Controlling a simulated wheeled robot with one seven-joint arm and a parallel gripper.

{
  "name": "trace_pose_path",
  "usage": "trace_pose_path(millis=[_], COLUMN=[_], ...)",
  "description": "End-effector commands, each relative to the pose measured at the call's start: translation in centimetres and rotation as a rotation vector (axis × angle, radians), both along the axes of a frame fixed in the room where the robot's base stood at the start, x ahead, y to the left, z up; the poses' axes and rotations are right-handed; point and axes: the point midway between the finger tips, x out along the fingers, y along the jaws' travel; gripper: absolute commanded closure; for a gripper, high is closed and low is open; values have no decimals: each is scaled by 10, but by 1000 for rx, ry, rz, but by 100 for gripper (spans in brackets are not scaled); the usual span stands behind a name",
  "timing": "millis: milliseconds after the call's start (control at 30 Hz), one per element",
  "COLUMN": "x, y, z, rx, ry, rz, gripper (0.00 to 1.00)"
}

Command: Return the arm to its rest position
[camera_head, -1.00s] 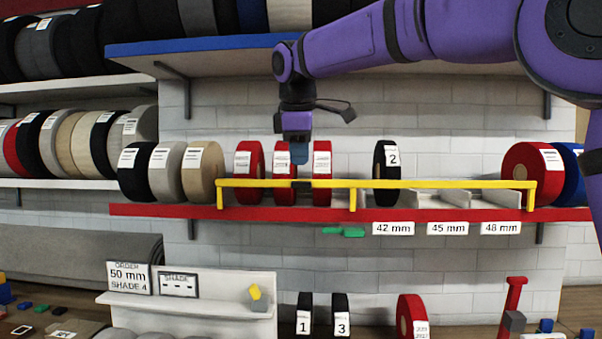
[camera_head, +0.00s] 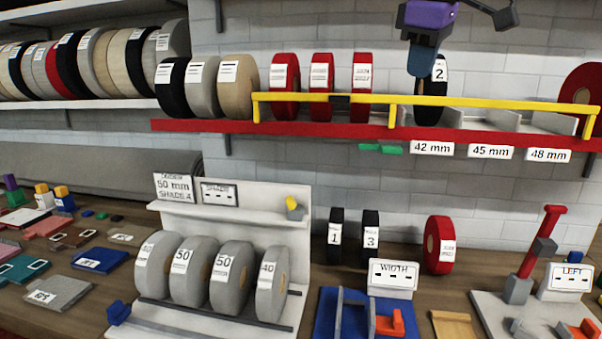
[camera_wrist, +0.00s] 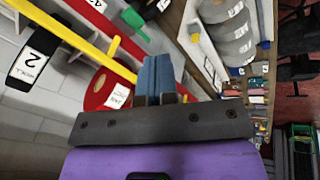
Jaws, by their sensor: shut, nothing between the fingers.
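My gripper (camera_head: 423,58) hangs fingers-down at the top right of the head view, in front of the red shelf's black roll marked 2 (camera_head: 436,100), partly covering it. Its blue fingers are together and hold nothing. They also show together in the wrist view (camera_wrist: 156,74). In that view the black roll (camera_wrist: 33,55) is at the left, and a red roll (camera_wrist: 105,92) is just left of the fingers. The upper part of my arm is mostly outside the head view.
A yellow rail (camera_head: 325,97) runs along the front of the red shelf (camera_head: 300,129), with several red rolls behind it. Below, the bench holds grey rolls on a white stand (camera_head: 228,321), black rolls 1 (camera_head: 335,240) and 3 (camera_head: 370,240), and a red-handled tool (camera_head: 540,240).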

Motion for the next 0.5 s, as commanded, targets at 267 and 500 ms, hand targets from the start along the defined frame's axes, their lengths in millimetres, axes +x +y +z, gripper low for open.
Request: trace_pose_path(millis=[267,500], x=[-92,-169], y=[-65,-96], z=[-61,-133], rx=[157,284], ry=[-37,-73], rz=[-335,-621], gripper=[100,100])
